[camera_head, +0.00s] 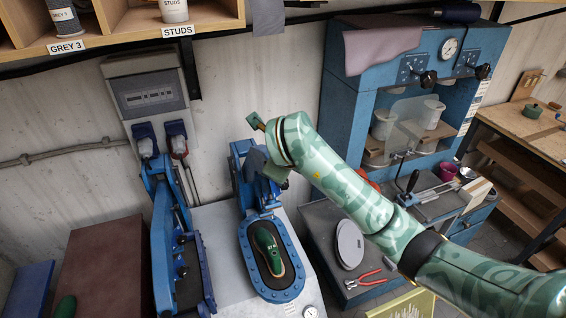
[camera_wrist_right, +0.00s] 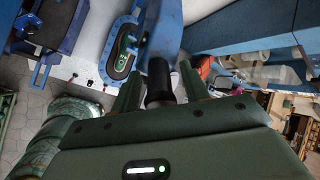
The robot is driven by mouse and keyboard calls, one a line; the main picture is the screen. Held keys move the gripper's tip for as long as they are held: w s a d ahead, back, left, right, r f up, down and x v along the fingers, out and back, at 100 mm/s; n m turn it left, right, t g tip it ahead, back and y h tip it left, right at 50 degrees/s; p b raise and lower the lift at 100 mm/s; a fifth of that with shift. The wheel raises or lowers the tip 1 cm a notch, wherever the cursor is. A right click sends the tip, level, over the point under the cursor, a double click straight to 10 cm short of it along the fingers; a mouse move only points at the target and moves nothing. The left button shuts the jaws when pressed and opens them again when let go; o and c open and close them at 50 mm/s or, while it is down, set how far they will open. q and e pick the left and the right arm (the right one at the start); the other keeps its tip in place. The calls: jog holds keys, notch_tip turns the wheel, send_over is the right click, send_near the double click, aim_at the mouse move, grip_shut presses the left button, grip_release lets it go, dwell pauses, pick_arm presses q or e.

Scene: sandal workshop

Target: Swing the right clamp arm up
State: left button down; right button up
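The right clamp arm (camera_head: 240,160) is blue and stands up behind the right blue oval plate (camera_head: 291,285). Its exact angle is hard to tell, as my right arm covers part of it. A dark green sole (camera_head: 266,248) lies uncovered in the plate. My right gripper (camera_head: 264,146) is at the arm's upper end with its fingers apart. In the right wrist view, the black handle (camera_wrist_right: 158,80) sits between the fingers of the gripper (camera_wrist_right: 160,85), with gaps visible on both sides. The blue arm (camera_wrist_right: 164,30) extends beyond it. My left gripper is not in view.
The left blue clamp unit (camera_head: 170,230) stands beside the right one. A grey control box (camera_head: 147,85) hangs on the wall behind. To the right are a round grey disc (camera_head: 349,244), red pliers (camera_head: 365,280) and a blue press (camera_head: 345,100). Shelves overhang at upper left.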

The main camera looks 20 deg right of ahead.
jog(key=v, duration=1.6)
jog(key=shift+s, duration=0.15)
